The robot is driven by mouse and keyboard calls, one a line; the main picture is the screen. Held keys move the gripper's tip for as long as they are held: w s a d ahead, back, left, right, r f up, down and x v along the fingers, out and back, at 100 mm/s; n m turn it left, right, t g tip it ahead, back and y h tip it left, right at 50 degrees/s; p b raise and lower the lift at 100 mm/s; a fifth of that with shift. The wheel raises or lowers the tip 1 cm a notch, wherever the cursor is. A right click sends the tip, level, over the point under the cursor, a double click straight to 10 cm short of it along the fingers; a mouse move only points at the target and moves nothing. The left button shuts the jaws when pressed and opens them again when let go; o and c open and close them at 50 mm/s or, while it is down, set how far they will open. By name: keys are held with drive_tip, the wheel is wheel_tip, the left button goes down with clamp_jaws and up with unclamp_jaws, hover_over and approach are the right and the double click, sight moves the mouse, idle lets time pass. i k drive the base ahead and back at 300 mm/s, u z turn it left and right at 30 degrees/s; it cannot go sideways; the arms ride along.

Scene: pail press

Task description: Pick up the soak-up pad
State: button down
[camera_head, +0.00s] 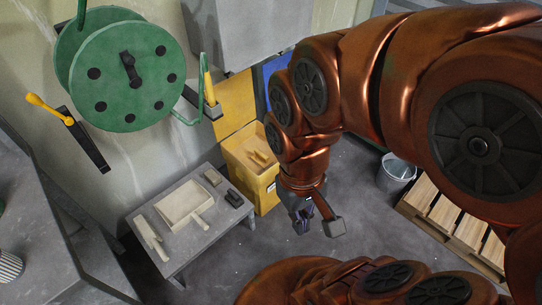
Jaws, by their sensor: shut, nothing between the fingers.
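The low grey table (222,222) at the lower left carries several small items. A small grey block (213,177) and a darker block (234,198) lie at its right end; either could be the soak-up pad, and I cannot tell which. A cream dustpan-like tray (180,204) with a short handle lies mid-table, and a long cream brush-like piece (150,238) lies at the left end. My gripper (302,224) points down to the right of the table, apart from these items. It is shut and empty; its fingers look small and dark.
A yellow bin (265,188) with pale pieces in it stands behind the table, left of my gripper. A metal pail (396,174) and a wooden pallet (445,215) are at the right. A green hose reel (128,75) hangs on the wall. Grey floor (250,252) is open below my gripper.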

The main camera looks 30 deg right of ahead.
sight(262, 160)
drive_tip(key=u, duration=0.35)
drive_tip(key=k, duration=0.15)
drive_tip(key=z, duration=0.85)
drive_tip(key=i, duration=0.35)
drive_tip(key=z, duration=3.5)
drive_tip(key=k, duration=0.65)
drive_tip(key=u, duration=0.35)
